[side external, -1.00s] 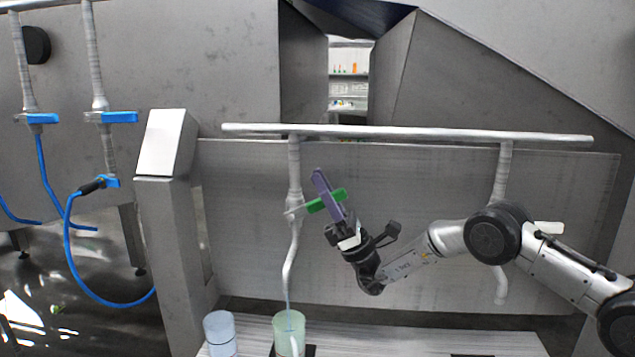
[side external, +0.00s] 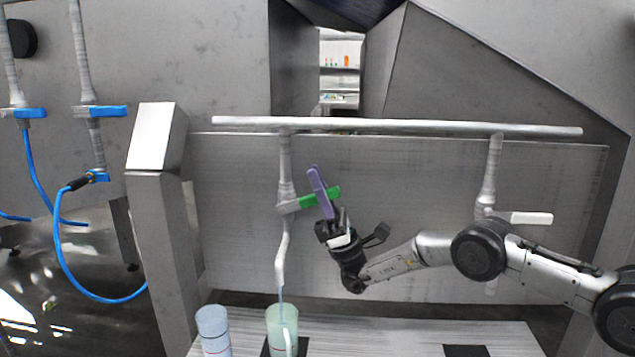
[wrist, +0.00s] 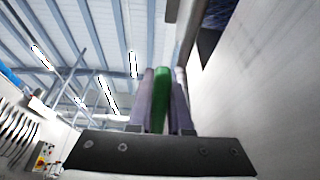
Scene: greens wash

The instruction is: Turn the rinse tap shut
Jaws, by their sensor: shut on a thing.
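The tap with the green lever (side external: 333,195) is on the left vertical pipe (side external: 285,160). Its lever points right and slightly up. My gripper (side external: 314,178), with purple fingers, is shut on this lever. In the wrist view the green lever (wrist: 161,98) stands between both purple fingers. The fingers hide part of the lever in the side view.
A second tap with a white lever (side external: 530,217) is on the right pipe, behind my arm. A pale blue cup (side external: 212,325) stands left of the mug. A horizontal pipe (side external: 400,125) runs above. A grey post (side external: 160,220) stands at left. The counter's right part (side external: 400,335) is largely clear.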

